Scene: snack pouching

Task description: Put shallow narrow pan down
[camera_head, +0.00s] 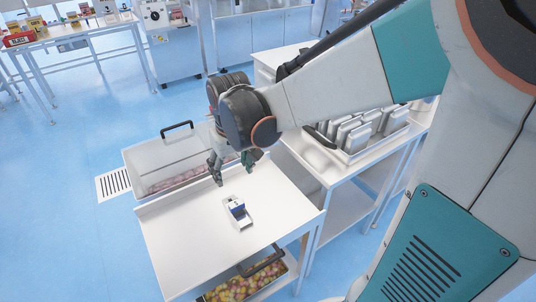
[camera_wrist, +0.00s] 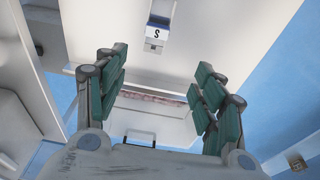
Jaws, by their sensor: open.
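A pale, shallow pan (camera_head: 140,160) with a black handle sits at the far left side of the white table, with pinkish pieces in it. The pan also shows in the wrist view (camera_wrist: 150,122), low between my fingers, with its dark handle toward my palm. My gripper (camera_head: 234,172) is open and empty above the table's far edge. Its two green-padded fingers stand wide apart in the wrist view (camera_wrist: 160,92). No finger visibly touches the pan.
A small white holder with a blue part (camera_head: 238,212) stands on the white table (camera_head: 180,235). Below is another black-handled pan (camera_head: 265,267) of colourful pieces. A side table at right holds a rack of upright grey packs (camera_head: 360,130). Most of the white tabletop is bare.

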